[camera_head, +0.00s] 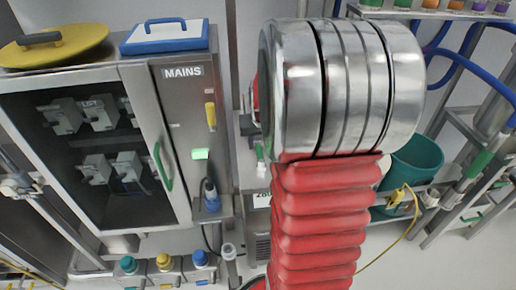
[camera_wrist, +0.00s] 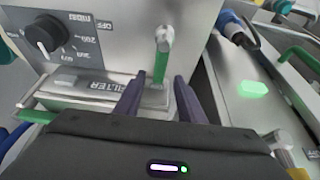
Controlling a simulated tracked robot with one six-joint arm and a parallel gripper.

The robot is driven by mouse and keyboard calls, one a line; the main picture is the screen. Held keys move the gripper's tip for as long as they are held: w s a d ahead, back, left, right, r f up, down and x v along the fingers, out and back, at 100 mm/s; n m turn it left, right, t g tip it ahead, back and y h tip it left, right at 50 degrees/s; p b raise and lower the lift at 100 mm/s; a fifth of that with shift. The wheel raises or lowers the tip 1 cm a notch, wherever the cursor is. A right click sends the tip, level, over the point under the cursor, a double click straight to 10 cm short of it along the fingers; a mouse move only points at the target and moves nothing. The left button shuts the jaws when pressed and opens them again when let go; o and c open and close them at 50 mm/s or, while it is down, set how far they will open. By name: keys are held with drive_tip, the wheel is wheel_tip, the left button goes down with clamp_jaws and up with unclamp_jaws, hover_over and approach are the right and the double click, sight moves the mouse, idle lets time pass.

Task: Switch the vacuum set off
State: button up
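In the wrist view, a grey metal unit has a black dial (camera_wrist: 46,36) with an OFF mark and number marks around it. A green lever (camera_wrist: 161,62) with a silver round end stands upright on its front, right of a FILTER label (camera_wrist: 103,86). My gripper (camera_wrist: 157,92) has its two dark fingers apart, one on either side of the lever's lower part. I cannot tell whether they touch it. In the head view, only part of the grey unit (camera_head: 250,178) shows; a large close part in the middle hides much of it and my gripper.
The MAINS cabinet (camera_head: 160,130) with a lit green lamp (camera_head: 200,154) stands to the left in the head view. A yellow lid (camera_head: 55,46) and a blue-and-white box (camera_head: 165,37) lie on top. A teal bucket (camera_head: 414,163) and shelves are at right.

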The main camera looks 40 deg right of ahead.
sight(258, 150)
drive_tip(key=shift+x, duration=2.15)
drive_tip(key=c, duration=0.9)
clamp_jaws()
drive_tip(key=shift+a, duration=0.15)
